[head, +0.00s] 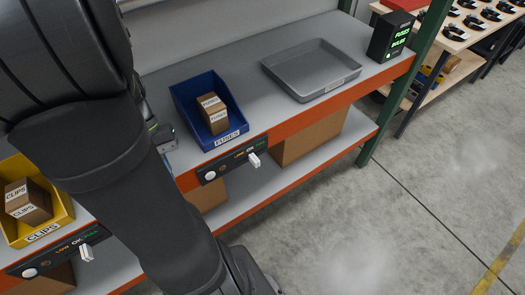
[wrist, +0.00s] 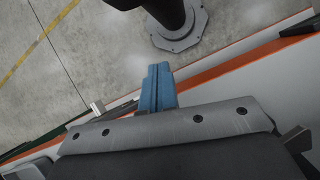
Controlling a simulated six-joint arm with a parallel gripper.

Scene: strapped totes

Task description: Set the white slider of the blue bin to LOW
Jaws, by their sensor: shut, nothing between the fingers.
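The blue bin (head: 205,112) stands on the upper shelf in the head view, with a FUSES label and small brown boxes inside. Below it, a dark strip (head: 222,167) on the shelf's front edge is marked with LOW at the left and OK further right. Its white slider (head: 253,160) sits toward the right end, away from LOW. My gripper shows in the wrist view with its blue fingers (wrist: 158,88) shut together and empty, near the orange shelf edge. In the head view my arm hides most of it, left of the blue bin's strip.
The yellow bin (head: 38,205) with CLIPS boxes stands at the left, with its own strip and white slider (head: 86,253). A grey tray (head: 311,70) and a dark display box (head: 391,37) stand to the right. A green post (head: 405,88) rises at the shelf end.

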